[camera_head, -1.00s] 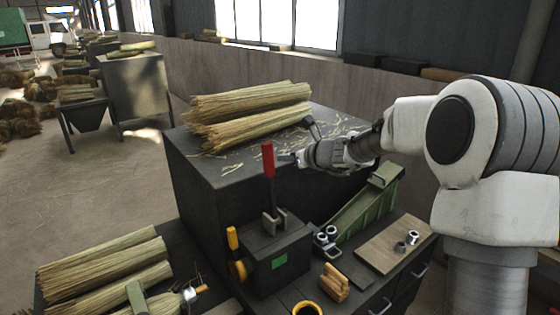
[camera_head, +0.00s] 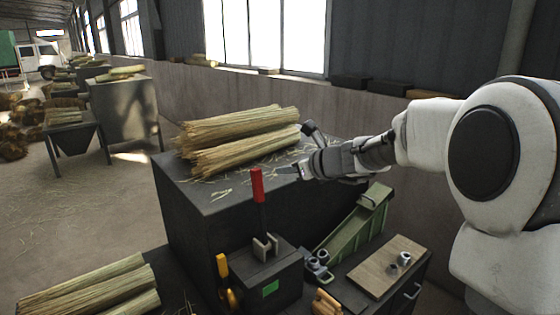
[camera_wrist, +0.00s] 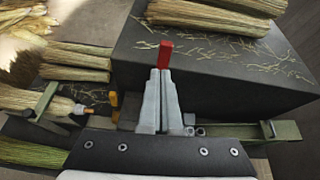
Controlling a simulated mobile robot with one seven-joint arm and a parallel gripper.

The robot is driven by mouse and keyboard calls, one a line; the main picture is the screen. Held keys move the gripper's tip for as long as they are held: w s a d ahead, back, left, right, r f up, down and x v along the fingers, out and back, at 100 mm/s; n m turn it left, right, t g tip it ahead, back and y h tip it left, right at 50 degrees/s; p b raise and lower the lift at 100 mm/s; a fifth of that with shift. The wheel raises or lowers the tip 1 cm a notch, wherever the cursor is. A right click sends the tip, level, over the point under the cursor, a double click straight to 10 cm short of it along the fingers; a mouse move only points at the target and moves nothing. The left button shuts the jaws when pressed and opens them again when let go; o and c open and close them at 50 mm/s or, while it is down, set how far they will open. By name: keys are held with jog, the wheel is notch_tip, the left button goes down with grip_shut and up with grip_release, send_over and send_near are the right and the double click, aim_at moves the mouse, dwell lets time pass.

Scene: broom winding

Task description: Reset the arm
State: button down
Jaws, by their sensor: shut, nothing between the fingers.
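My gripper (camera_head: 299,171) is at the end of my arm, which reaches in from the right in the head view. It is above the dark cabinet top, right of the red lever handle (camera_head: 257,185). In the wrist view my gripper's two fingers (camera_wrist: 161,73) are together with nothing between them. The red handle tip (camera_wrist: 166,50) shows just beyond the fingertips there. I cannot tell from the wrist view how far it is from them.
Straw bundles (camera_head: 240,135) lie on the dark cabinet (camera_head: 195,200), with loose straw around. More bundles (camera_head: 88,290) lie at lower left. A yellow lever (camera_head: 222,266), a green trough (camera_head: 355,225) and a wooden board (camera_head: 385,268) sit below my arm. Open floor lies left.

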jog(key=s+f+n+g+h+b, duration=0.1)
jog(key=s+n+g+h+b, duration=0.15)
jog(key=s+n, duration=1.55)
jog(key=s+d+f+n+g+h, duration=0.1)
jog(key=s+d+f+n+h, duration=0.1)
jog(key=s, duration=0.7)
jog(key=s+d+f+n+g+h, duration=0.1)
jog(key=s+d+f+n+h, duration=0.2)
jog(key=s+d+n, duration=0.4)
jog(key=s+f, duration=0.1)
jog(key=s, duration=0.2)
jog(key=shift+s+d+f+n, duration=0.2)
jog(key=shift+s+f+n, duration=0.1)
jog(key=shift+n, duration=0.1)
